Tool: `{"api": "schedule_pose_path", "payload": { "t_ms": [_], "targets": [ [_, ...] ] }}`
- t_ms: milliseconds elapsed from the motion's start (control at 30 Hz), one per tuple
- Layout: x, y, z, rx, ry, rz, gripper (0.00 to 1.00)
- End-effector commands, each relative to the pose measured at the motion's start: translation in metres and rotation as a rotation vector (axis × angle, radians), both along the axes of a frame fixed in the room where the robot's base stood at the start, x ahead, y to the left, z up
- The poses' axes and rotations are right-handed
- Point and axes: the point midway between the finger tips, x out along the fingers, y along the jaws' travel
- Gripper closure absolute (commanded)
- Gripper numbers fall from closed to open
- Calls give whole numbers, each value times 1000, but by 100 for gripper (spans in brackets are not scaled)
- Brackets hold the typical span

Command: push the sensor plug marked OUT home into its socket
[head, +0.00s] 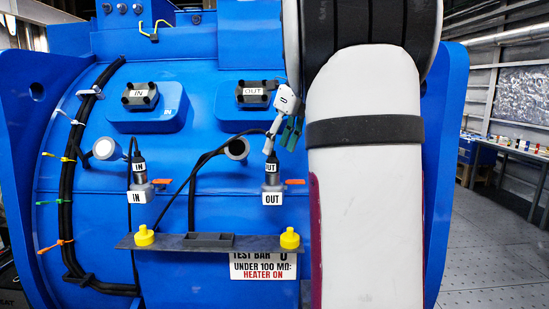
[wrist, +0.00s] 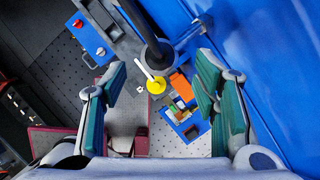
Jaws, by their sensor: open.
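In the wrist view my gripper (wrist: 161,85) is open and empty, with teal pads wide apart. A black round shape, apparently the plug with its cable (wrist: 157,52), shows beyond and between the fingers. Contact cannot be made out.
The matching IN plug (head: 138,163) stands at left. Orange handles (head: 294,182) stick out beside the sockets. A grey shelf (head: 208,240) below carries yellow caps (head: 290,239). A round stub (head: 237,149) protrudes left of the gripper. The blue motor wall (wrist: 275,70) is close at right.

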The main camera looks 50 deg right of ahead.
Motion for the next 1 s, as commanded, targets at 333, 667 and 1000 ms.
{"api": "schedule_pose_path", "payload": {
  "t_ms": [333, 667, 1000],
  "targets": [
    [-21, -1, 51, -1, -1, 0, 45],
    [-25, 0, 59, 0, 0, 0, 45],
    [-24, 0, 59, 1, 0, 1, 45]
  ]
}}
